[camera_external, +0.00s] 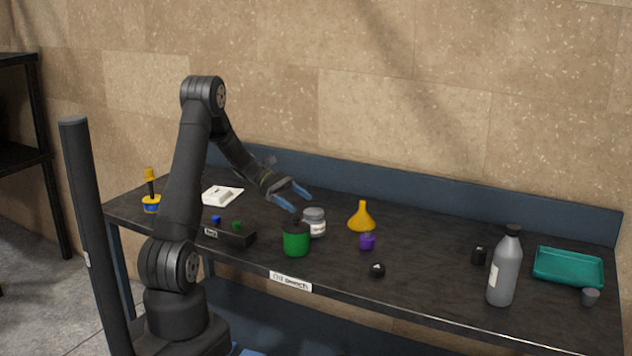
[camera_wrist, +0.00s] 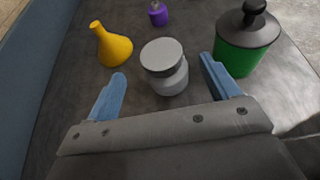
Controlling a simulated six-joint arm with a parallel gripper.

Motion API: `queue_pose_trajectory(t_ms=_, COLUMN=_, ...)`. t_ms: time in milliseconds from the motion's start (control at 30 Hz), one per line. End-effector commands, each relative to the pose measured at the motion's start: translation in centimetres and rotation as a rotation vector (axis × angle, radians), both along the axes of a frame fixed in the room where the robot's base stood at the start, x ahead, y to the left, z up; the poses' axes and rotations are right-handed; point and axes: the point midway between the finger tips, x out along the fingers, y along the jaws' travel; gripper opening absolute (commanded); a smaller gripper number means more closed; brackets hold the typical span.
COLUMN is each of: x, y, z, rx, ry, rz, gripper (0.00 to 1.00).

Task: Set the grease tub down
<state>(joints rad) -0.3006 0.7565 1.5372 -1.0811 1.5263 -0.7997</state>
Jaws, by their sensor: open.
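The grease tub is a small jar with a grey lid, standing upright on the dark bench top (camera_external: 430,265). I take this jar (camera_external: 315,223) to be the grease tub; it has a pale label in the external view. In the wrist view the tub (camera_wrist: 165,68) stands just ahead of my gripper, between the lines of the two fingers. My gripper (camera_external: 298,198) has blue fingers spread apart and nothing between them. It is beside and slightly above the tub in the external view. In the wrist view my gripper (camera_wrist: 160,87) is open, with the fingers apart from the tub.
A green can (camera_external: 296,240) stands close to the tub. A yellow funnel (camera_external: 361,217) and a purple item (camera_external: 367,242) are on its other side. A grey bottle (camera_external: 505,270) and teal tray (camera_external: 568,267) stand at the right. A black bin (camera_external: 228,236) is at the left.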

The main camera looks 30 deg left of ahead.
Motion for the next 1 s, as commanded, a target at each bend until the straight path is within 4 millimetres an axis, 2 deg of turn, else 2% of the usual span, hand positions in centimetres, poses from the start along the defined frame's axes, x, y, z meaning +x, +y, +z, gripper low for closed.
queue_pose_trajectory(t_ms=100, x=0.0, y=-2.0, z=-0.8, rx=0.000, ry=0.001, rz=-0.002, gripper=0.81)
queue_pose_trajectory(t_ms=433, x=0.0, y=-4.0, z=-1.6, rx=0.000, ry=-0.001, rz=-0.002, gripper=0.81)
queue_pose_trajectory(t_ms=700, x=-0.1, y=-7.5, z=-3.2, rx=0.001, ry=0.001, rz=-0.002, gripper=0.81)
queue_pose_trajectory(t_ms=967, x=-0.1, y=-8.0, z=-3.3, rx=0.001, ry=-0.001, rz=0.000, gripper=0.81)
queue_pose_trajectory(t_ms=1000, x=-0.1, y=-8.0, z=-3.3, rx=0.001, ry=-0.001, rz=0.000, gripper=0.73)
